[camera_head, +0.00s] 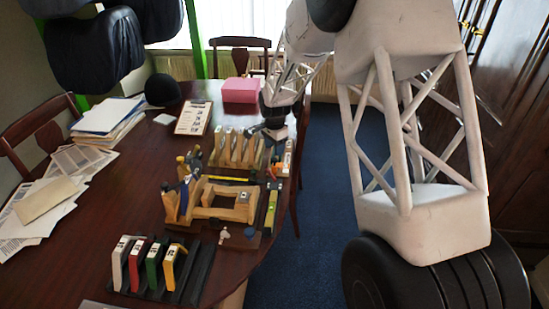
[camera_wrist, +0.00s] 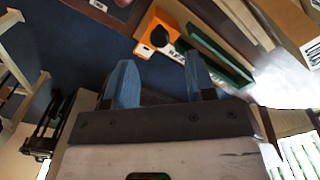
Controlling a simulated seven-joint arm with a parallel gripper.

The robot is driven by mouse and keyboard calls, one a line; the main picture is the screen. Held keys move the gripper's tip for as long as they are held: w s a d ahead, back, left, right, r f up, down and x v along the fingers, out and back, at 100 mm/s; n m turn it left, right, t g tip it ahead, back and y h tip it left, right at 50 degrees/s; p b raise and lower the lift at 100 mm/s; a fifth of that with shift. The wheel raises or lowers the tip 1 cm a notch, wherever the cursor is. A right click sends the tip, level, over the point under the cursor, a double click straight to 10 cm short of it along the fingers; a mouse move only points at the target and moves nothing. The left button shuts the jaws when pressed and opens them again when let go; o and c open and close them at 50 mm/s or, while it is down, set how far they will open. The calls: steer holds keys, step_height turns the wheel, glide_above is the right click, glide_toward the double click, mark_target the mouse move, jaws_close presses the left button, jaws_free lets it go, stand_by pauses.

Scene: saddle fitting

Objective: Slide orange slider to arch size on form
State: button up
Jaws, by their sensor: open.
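In the wrist view an orange slider (camera_wrist: 156,24) with a round dark knob and a small white label lies just beyond my fingertips, roughly between them. My gripper (camera_wrist: 160,68) is open, with its two blue fingers apart and nothing between them. In the head view my gripper (camera_head: 277,131) is over the far right part of the table, by the upright wooden pieces; its fingertips are too small to make out there. A sheet with printed text and pictures on a brown board, likely the form (camera_head: 193,119), lies left of my gripper. Its size entry is not readable.
A wooden frame (camera_head: 222,213) stands mid-table, with a yellow gauge strip (camera_head: 270,208) at its right. A rack of coloured pieces (camera_head: 153,267) is in front. A pink box (camera_head: 241,90) and a black helmet (camera_head: 162,90) are behind. Papers (camera_head: 40,205) cover the left side.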

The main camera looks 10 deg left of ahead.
mark_target(274, 159)
steer(key=shift+f, duration=2.6)
jaws_close()
